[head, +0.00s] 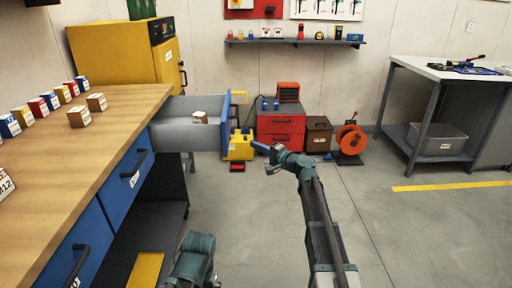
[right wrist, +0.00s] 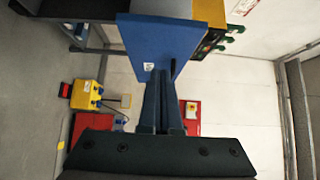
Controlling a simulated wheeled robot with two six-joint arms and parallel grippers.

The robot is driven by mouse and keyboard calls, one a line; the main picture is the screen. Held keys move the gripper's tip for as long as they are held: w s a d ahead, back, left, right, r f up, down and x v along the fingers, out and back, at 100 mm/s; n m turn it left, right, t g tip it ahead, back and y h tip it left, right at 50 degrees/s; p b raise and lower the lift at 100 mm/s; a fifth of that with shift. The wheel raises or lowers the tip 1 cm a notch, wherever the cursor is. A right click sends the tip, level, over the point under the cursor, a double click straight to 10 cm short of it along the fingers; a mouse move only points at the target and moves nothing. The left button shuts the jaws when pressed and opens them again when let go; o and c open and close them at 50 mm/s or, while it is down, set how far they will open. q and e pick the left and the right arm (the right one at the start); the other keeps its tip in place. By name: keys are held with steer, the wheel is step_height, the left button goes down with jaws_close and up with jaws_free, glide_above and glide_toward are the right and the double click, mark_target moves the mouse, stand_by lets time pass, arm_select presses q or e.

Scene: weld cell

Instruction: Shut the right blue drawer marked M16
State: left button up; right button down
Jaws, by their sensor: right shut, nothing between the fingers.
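The right blue drawer stands pulled out at the far end of the workbench. Its blue front (head: 226,112) faces right, and its grey tray holds a small cardboard box (head: 200,117). In the right wrist view the front (right wrist: 160,42) carries a white label, too small to read, and a dark handle. My right gripper (head: 257,146) is shut and empty, to the right of the drawer front and pointing toward it. In the head view a small gap shows between them. Its closed fingers (right wrist: 161,85) point at the front in the right wrist view.
The wooden workbench (head: 110,112) on the left carries several small boxes. Two other blue drawers (head: 126,185) below it look shut. A yellow cabinet (head: 125,55), a red toolbox (head: 281,130) and an orange reel (head: 350,139) stand behind. The floor to the right is clear.

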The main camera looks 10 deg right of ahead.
mark_target(153, 138)
steer(key=w+a, duration=0.6)
steer(key=a, duration=0.1)
steer(key=shift+a, duration=0.35)
steer(key=shift+a, duration=0.1)
steer(key=w+a, duration=0.1)
steer(key=a, duration=0.9)
steer(key=w+a, duration=0.2)
steer(key=a, duration=0.8)
steer(key=w+a, duration=0.2)
steer(key=a, duration=0.7)
steer(key=shift+a, duration=0.4)
steer(key=shift+a, duration=0.1)
